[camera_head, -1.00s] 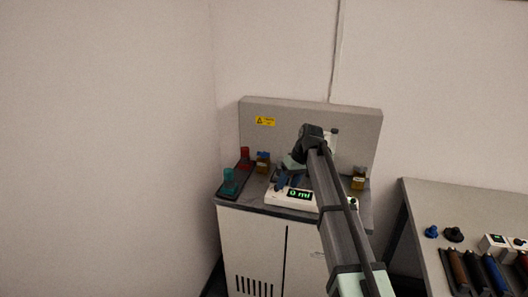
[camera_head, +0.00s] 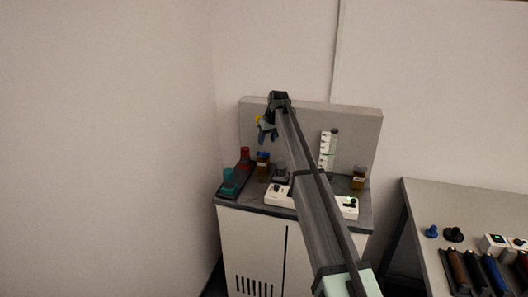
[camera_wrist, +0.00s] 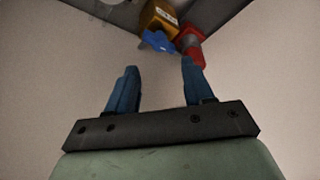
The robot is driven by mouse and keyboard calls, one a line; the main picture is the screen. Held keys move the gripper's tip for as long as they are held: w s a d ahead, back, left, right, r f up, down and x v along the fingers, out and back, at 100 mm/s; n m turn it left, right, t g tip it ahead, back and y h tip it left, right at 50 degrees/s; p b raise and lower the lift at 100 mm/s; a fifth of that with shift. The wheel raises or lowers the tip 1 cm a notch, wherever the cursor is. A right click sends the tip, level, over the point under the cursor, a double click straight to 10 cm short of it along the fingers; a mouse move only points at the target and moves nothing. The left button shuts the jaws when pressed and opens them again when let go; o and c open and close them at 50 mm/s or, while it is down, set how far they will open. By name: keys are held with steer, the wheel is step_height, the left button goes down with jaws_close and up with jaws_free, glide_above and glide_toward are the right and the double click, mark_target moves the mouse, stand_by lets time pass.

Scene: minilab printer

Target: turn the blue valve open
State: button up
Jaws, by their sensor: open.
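The blue valve (camera_wrist: 158,41) is a small lobed knob in the wrist view, at the amber bottle (camera_wrist: 158,18). In the head view a bit of blue (camera_head: 263,154) shows at the top of the left amber bottle (camera_head: 263,167), on the bench cabinet. My gripper (camera_head: 268,139) is above that bottle, in front of the grey back panel. In the wrist view my gripper (camera_wrist: 157,66) has its blue fingers spread with nothing between them. The valve lies beyond the fingertips, apart from them. Whether the valve is open or closed I cannot tell.
A white device (camera_head: 279,196) is partly behind my arm. A graduated cylinder (camera_head: 326,152) and another amber bottle (camera_head: 358,178) stand right.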

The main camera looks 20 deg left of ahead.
mark_target(264, 153)
steer(key=x, duration=0.8)
steer(key=shift+c, duration=0.5)
jaws_close()
